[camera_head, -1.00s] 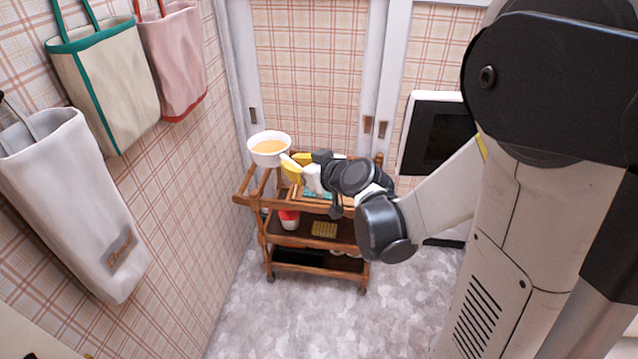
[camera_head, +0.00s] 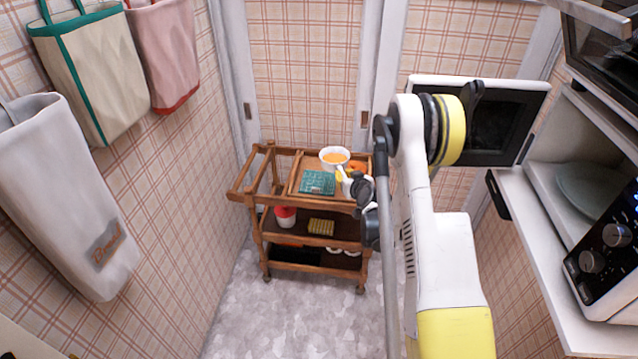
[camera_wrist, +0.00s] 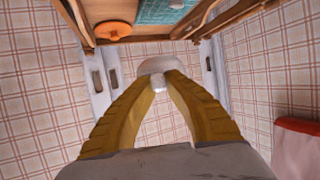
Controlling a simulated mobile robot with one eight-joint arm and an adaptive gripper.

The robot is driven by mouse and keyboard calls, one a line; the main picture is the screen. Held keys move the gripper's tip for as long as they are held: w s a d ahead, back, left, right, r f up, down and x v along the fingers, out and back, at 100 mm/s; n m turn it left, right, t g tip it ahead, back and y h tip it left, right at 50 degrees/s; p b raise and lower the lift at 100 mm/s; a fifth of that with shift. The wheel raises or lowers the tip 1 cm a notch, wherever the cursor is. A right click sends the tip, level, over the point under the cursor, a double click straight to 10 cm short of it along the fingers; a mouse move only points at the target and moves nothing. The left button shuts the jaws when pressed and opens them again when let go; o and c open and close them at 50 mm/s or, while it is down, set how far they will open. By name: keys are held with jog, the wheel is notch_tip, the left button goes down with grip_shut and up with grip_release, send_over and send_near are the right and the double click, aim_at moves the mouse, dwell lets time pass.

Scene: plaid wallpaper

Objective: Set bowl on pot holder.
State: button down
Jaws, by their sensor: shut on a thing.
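The white bowl (camera_head: 334,165) with orange contents shows over the back of the wooden cart's top in the head view. My gripper (camera_head: 346,181) is shut on it, largely covered by my wrist in that view. In the wrist view, my yellow-brown fingers (camera_wrist: 161,80) meet at the bowl (camera_wrist: 161,63), with wallpaper behind it. A teal square mat, apparently the pot holder (camera_head: 318,182), lies on the cart top, left of my gripper and in front of the bowl in the head view. It also shows at the top of the wrist view (camera_wrist: 160,11).
An orange round object (camera_head: 358,166) lies on the cart top beside the bowl. The wooden cart (camera_head: 243,186) has lower shelves with a red-and-white container (camera_head: 285,216) and a yellow block (camera_head: 321,227). Bags hang at left. An open dark door (camera_head: 493,124) and a microwave stand at right.

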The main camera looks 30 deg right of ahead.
notch_tip(320, 180, down, 4)
jog(key=d+r, duration=0.1)
jog(key=d, duration=0.1)
jog(key=b, duration=0.5)
send_over(325, 186)
jog(key=s+a, duration=0.3)
jog(key=s, duration=0.2)
notch_tip(325, 186, down, 7)
jog(key=f, duration=0.1)
jog(key=f+b, duration=0.2)
jog(key=f, duration=0.1)
jog(key=shift+d, duration=0.25)
jog(key=shift+r, duration=0.15)
jog(key=c, duration=1.6)
grip_release()
jog(key=shift+o, duration=0.2)
